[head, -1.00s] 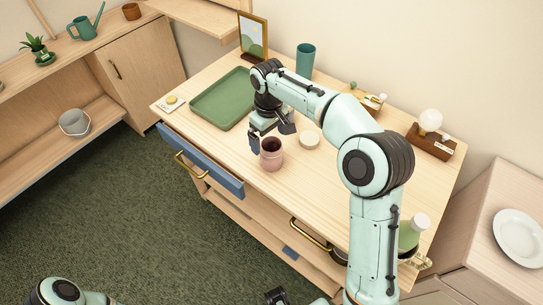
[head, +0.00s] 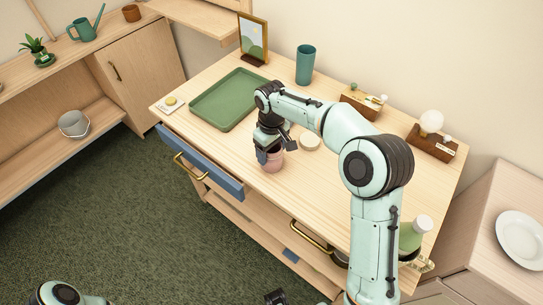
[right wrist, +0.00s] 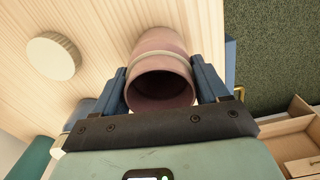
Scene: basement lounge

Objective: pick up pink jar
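The pink jar (head: 272,161) stands upright near the front edge of the light wooden desk. Its top is partly hidden by my right gripper (head: 277,151), which is directly above it. In the right wrist view the jar (right wrist: 162,62) has a paler band and a dark open mouth facing the camera. The fingers of my right gripper (right wrist: 160,88) lie on either side of the jar, with narrow gaps beside its rim, so it looks open around the jar. Part of my left arm shows at the bottom left of the head view; its fingers are not visible.
A round cream lid-like piece (head: 309,140) sits just right of the jar. A green tray (head: 205,118) lies behind left. A teal cup (head: 305,65), a picture frame (head: 253,40) and wooden holders (head: 432,143) stand farther back. A blue-fronted drawer (head: 205,163) sticks out in front.

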